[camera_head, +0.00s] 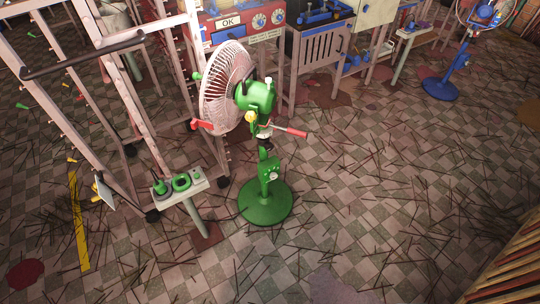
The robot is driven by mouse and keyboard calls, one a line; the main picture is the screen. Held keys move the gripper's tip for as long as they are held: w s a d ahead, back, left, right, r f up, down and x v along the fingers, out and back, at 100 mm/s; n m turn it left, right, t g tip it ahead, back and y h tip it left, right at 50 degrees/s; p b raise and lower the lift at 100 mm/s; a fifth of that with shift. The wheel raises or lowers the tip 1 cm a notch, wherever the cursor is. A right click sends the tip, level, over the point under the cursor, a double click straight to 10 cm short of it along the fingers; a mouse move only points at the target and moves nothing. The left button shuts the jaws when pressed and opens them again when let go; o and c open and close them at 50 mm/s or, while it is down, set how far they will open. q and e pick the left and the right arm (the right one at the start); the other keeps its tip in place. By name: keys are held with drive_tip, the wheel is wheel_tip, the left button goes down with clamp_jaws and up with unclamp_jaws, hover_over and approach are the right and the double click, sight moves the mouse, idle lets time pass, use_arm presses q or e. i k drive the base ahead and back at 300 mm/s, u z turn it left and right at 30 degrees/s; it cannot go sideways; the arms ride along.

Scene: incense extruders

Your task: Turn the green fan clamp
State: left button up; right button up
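A green pedestal fan (262,97) with a pale round cage (224,88) stands upright on a round green base (265,204) near the middle of the view. Below its motor, a clamp-like part (264,134) sits around the column. A rod with a red grip (291,132) sticks out to the right at this height. A red lever (203,124) shows to the left, below the cage. A yellow knob (250,117) is under the motor. I cannot tell for sure which piece turns the clamp. Neither of my grippers is in view.
A small pedestal with green items (180,184) stands left of the fan base. A metal rack on wheels (110,100) fills the left. A machine with an OK sign (230,22) is behind. A blue fan (460,60) is far right. Stick-strewn floor (380,200) is open at right.

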sight(269, 146)
drive_tip(key=u, duration=0.65)
drive_tip(key=i, duration=0.55)
drive_tip(key=u, duration=0.2)
